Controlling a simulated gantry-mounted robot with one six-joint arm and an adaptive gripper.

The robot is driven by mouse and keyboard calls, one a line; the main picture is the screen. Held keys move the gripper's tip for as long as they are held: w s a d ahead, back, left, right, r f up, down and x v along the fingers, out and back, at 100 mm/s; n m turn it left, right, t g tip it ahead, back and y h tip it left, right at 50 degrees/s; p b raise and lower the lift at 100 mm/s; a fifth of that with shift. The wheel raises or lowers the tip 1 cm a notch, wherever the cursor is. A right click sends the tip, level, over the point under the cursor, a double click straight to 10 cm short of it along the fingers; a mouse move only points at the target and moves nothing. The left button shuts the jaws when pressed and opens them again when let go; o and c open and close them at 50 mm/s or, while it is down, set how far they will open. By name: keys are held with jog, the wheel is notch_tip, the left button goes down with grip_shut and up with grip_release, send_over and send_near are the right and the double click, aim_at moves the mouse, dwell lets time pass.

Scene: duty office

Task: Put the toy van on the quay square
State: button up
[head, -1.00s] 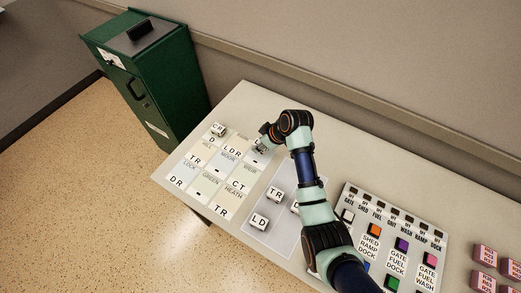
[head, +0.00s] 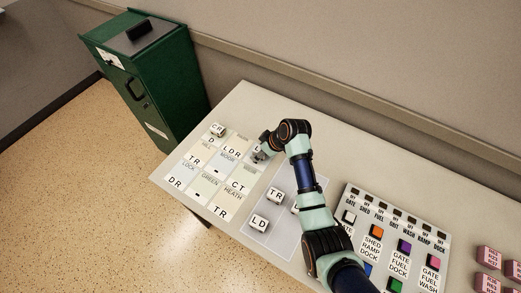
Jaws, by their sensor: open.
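A board of pale squares (head: 180,168) lies on the left of the table, with small place names and larger letter codes on it. I cannot read a quay label; my gripper and arm hide part of the right side. My gripper (head: 259,156) is open, low over the board's right column, beside a white block marked with an L (head: 257,147) that it partly covers. No toy shows clearly as a van. White lettered blocks marked TR (head: 276,195) and LD (head: 260,222) sit on a grey mat (head: 270,237), with another partly behind my arm.
A white block marked CR (head: 218,129) stands at the board's far left corner. A button panel (head: 408,225) and pink blocks (head: 488,256) are on the right. A green cabinet (head: 150,85) stands beyond the table's left end. The wall runs behind.

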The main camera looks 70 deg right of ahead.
jog(key=d+p+v, duration=0.1)
jog(key=p+v, duration=0.2)
jog(key=v, duration=0.9)
jog(key=shift+a+r+p, duration=0.2)
jog(key=shift+a+p, duration=0.15)
jog(key=shift+a, duration=0.1)
jog(key=w+a+r+n+t, duration=0.1)
jog(key=w+a+r, duration=0.2)
jog(key=w+a, duration=0.55)
jog(key=w+a+r+t, duration=0.1)
jog(key=w+a+r, duration=0.3)
jog(key=a, duration=0.8)
jog(key=a+r+t, duration=0.2)
jog(key=a+r, duration=0.2)
jog(key=a, duration=0.7)
jog(key=s+a+r+t+y, duration=0.1)
jog(key=a+r, duration=0.4)
jog(key=a, duration=0.7)
jog(key=shift+s+r+n+t, duration=0.2)
jog(key=shift+s+n+t, duration=0.1)
jog(key=shift+t, duration=0.6)
